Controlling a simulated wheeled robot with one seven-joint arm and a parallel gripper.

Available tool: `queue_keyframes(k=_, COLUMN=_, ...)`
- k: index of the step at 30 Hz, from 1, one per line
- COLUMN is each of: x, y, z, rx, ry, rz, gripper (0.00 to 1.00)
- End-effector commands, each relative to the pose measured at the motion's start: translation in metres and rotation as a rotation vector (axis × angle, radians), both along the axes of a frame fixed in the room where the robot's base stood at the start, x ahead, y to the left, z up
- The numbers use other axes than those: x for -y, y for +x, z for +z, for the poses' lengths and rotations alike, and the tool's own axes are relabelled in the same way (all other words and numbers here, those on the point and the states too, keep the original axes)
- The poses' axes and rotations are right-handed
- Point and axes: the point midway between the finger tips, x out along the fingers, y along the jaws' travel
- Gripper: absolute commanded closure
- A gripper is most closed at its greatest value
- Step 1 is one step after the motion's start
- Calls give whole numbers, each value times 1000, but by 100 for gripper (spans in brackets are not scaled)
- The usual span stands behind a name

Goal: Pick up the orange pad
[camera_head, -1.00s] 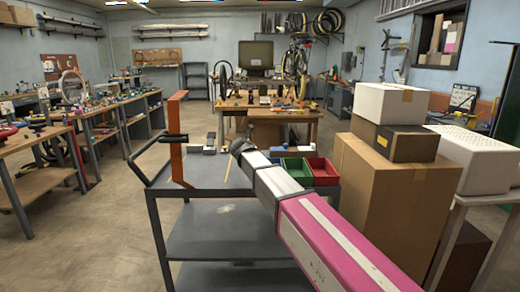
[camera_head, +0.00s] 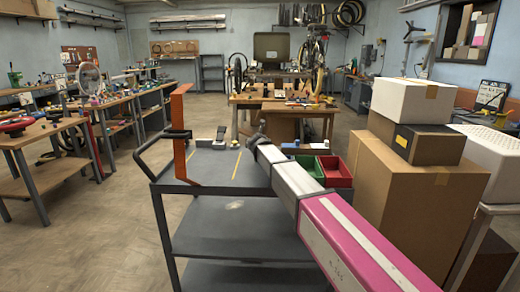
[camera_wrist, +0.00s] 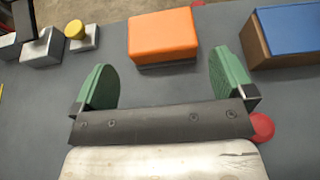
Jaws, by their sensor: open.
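The orange pad (camera_wrist: 163,37) is a block lying on a grey surface, at the upper middle of the wrist view. My gripper (camera_wrist: 163,72) has two green fingers, spread wide with nothing between them. The pad lies just beyond the fingertips, roughly centred between them, and appears apart from both. In the head view my arm reaches over the grey cart (camera_head: 215,165), and I cannot make out the pad there.
A blue-topped block (camera_wrist: 288,35) lies right of the pad. Grey blocks, one with a yellow knob (camera_wrist: 75,30), lie left. The cart carries an upright orange bracket (camera_head: 180,135), a green bin (camera_head: 308,163) and a red bin (camera_head: 336,172). Cardboard boxes (camera_head: 415,200) stand right.

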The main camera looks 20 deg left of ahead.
Motion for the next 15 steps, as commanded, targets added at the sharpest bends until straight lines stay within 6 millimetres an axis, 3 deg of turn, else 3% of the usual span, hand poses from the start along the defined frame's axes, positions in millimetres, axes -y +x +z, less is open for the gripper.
queue_keyframes(k=7, x=-8, y=33, z=-15, rx=0, ry=0, rz=0, gripper=0)
queue_keyframes(k=15, x=-8, y=37, z=-18, rx=1, ry=0, rz=0, gripper=0)
